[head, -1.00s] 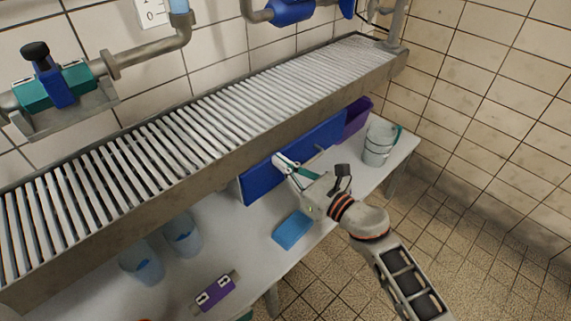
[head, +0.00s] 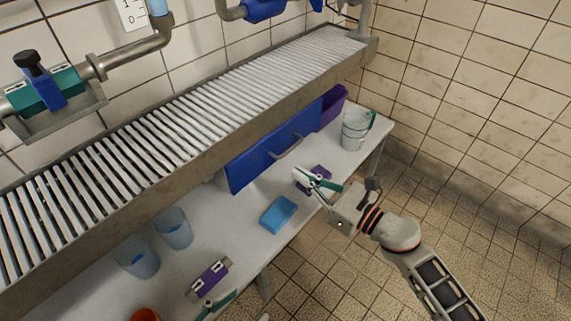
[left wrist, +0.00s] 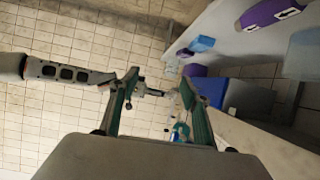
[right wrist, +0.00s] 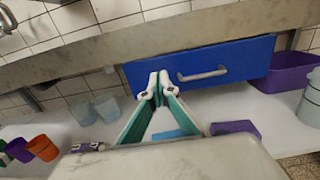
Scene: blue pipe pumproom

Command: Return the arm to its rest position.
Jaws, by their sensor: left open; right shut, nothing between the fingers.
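My right gripper (head: 303,174) is shut and empty, out in front of the blue drawer (head: 250,165) and apart from its handle (head: 286,148). In the right wrist view its fingers (right wrist: 158,84) meet at their tips, with the drawer front (right wrist: 240,62) beyond them. My left gripper (head: 217,302) shows only partly at the bottom edge of the head view, close to a purple block (head: 208,278) in the picture. In the left wrist view its teal fingers (left wrist: 158,88) stand wide apart with nothing between them.
On the white table are a blue block (head: 278,214), another purple block (head: 318,173), two clear cups (head: 173,229), an orange cup (head: 145,315), a purple bin (head: 332,106) and a bucket (head: 355,130). A slatted shelf (head: 200,108) overhangs the table. Tiled floor lies open at right.

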